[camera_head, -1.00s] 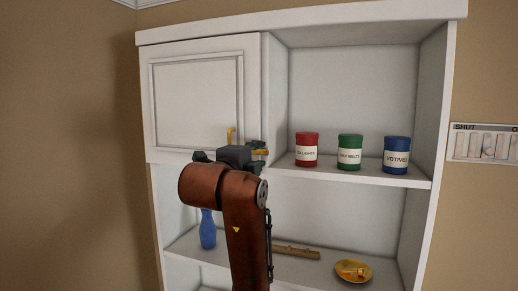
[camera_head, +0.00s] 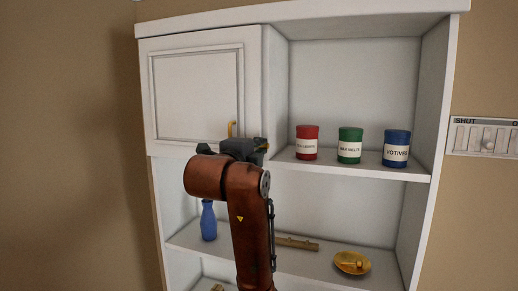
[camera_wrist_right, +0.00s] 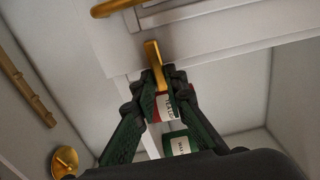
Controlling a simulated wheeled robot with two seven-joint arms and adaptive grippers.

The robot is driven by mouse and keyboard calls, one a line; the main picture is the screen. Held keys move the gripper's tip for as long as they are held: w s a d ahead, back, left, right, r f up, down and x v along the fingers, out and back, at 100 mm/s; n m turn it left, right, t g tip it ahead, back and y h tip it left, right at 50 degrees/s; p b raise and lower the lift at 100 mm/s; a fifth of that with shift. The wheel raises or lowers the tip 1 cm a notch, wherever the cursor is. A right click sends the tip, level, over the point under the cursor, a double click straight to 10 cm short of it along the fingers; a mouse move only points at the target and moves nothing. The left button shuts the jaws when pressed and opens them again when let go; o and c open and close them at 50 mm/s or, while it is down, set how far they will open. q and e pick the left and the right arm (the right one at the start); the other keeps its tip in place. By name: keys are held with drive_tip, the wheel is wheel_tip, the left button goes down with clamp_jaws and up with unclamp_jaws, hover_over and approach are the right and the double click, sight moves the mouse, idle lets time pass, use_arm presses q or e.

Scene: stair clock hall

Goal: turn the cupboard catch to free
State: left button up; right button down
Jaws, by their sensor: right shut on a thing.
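The cupboard door (camera_head: 195,95) is white and closed at the upper left of the shelf unit, with a brass handle (camera_head: 231,129) near its lower right corner. The handle also shows in the wrist view (camera_wrist_right: 116,7). The brass catch (camera_wrist_right: 154,60) is a short flat bar at the cupboard's lower edge; in the head view my gripper hides it. My right gripper (camera_head: 264,150) is at the cupboard's lower right corner. In the wrist view its fingers (camera_wrist_right: 157,82) are closed on the catch. My left gripper is out of view.
Red (camera_head: 307,143), green (camera_head: 349,146) and blue (camera_head: 396,149) tins stand on the shelf to the right. A blue vase (camera_head: 208,220), a wooden bar (camera_head: 297,243) and a brass dish (camera_head: 352,263) are below. A slatted panel marked SHUT (camera_head: 485,138) hangs on the right wall.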

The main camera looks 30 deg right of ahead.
drive_tip(key=shift+a+f+m+b, duration=0.1)
drive_tip(key=shift+m+b, duration=0.2)
drive_tip(key=m+b, duration=0.5)
drive_tip(key=m, duration=1.2)
drive_tip(key=shift+b, duration=0.4)
idle(0.4)
drive_tip(key=c, duration=2)
unclamp_jaws()
drive_tip(key=shift+o, duration=0.2)
